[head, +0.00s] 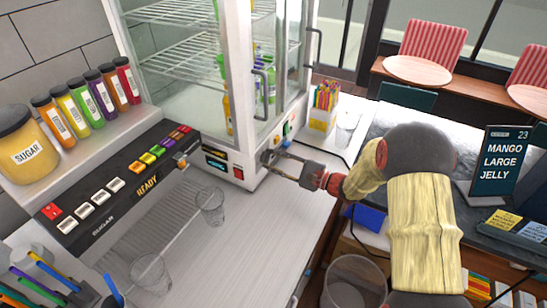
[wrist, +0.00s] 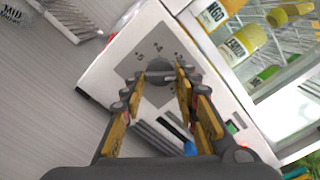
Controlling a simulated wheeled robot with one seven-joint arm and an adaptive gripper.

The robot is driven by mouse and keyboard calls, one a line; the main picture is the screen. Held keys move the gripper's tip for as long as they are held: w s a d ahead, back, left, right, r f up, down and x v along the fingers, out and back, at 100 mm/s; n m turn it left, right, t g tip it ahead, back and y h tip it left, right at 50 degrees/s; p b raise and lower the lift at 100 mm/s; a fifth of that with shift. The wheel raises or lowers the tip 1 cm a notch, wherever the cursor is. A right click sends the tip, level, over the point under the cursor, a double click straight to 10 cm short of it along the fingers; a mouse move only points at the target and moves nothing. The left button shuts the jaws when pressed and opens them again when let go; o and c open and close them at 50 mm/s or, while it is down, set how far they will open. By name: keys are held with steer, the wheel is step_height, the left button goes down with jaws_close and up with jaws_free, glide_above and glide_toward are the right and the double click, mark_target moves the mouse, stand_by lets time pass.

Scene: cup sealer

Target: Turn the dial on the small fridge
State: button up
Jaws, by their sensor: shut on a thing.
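The small fridge (head: 240,70) is a white-framed glass display case with wire shelves, standing at the back of the counter. Its dark round dial (head: 266,156) is low on the side panel. In the wrist view the dial (wrist: 159,70) sits on a grey plate with numbers around it, partly hidden by my fingers. My gripper (head: 281,163) reaches in from the right at the dial. In the wrist view my gripper (wrist: 161,80) has a finger on each side of the dial and is shut on it.
Clear cups (head: 211,205) stand on the counter (head: 235,240) in front of the fridge. A black button panel (head: 120,180) and jars (head: 80,102) are at the left. A box of colourful straws (head: 322,112) and a glass (head: 346,128) stand right of the fridge, beyond my gripper.

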steer(key=m+p, duration=0.4)
steer(key=m, duration=0.2)
steer(key=m+p, duration=0.3)
steer(key=m, duration=0.2)
steer(key=shift+s+f+m+p, duration=0.15)
steer(key=shift+m+p, duration=0.2)
steer(key=shift+m, duration=0.05)
stand_by(0.3)
steer(key=o, duration=1)
steer(key=shift+o, duration=0.8)
steer(key=v, duration=1.2)
